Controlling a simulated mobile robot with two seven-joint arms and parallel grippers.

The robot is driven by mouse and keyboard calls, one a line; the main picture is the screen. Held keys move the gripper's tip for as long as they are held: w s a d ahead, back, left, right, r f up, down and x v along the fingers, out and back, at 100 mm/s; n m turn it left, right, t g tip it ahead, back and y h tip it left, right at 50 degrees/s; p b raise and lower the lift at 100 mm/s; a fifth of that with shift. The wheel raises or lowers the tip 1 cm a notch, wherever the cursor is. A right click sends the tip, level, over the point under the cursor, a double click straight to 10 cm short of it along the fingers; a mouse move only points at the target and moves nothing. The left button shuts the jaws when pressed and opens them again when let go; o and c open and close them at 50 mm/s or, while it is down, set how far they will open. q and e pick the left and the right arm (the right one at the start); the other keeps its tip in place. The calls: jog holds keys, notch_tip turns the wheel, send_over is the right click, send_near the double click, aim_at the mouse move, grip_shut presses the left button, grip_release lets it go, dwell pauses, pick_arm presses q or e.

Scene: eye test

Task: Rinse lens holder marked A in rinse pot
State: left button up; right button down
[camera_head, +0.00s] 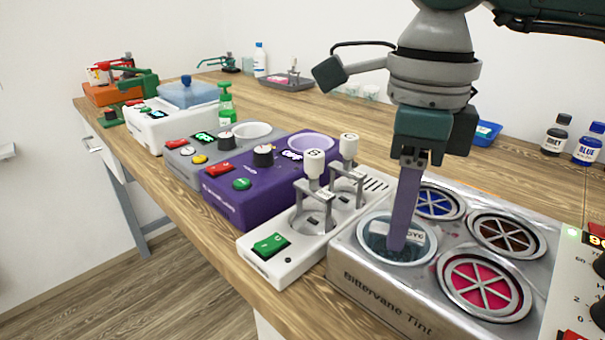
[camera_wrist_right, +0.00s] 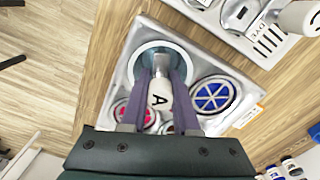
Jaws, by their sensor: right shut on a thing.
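My right gripper (camera_head: 398,242) points down over the open, liquid-filled pot (camera_head: 362,241) at the front left of the metal tint unit. Its purple fingers are shut on the lens holder's white knob (camera_wrist_right: 157,101), which shows the letter A in the right wrist view. In the head view the fingers hide most of that holder; a small white lettered plate (camera_head: 415,235) shows beside the fingertips inside the pot's outline. The fingertips reach into the pot's mouth. How deep the holder sits in the liquid is hidden. My left gripper is not in view.
Blue (camera_head: 436,203), brown (camera_head: 503,234) and pink (camera_head: 484,286) pots with spoked covers share the unit. Lens holders B (camera_head: 313,163) and C (camera_head: 349,147) stand in a white stand (camera_head: 285,272) to the left. A purple device (camera_head: 232,206) is beyond it.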

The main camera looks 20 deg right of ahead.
jog(key=shift+r+p, duration=1.85)
jog(key=shift+r, duration=0.85)
jog(key=shift+r+p, duration=0.45)
jog(key=shift+r, duration=0.25)
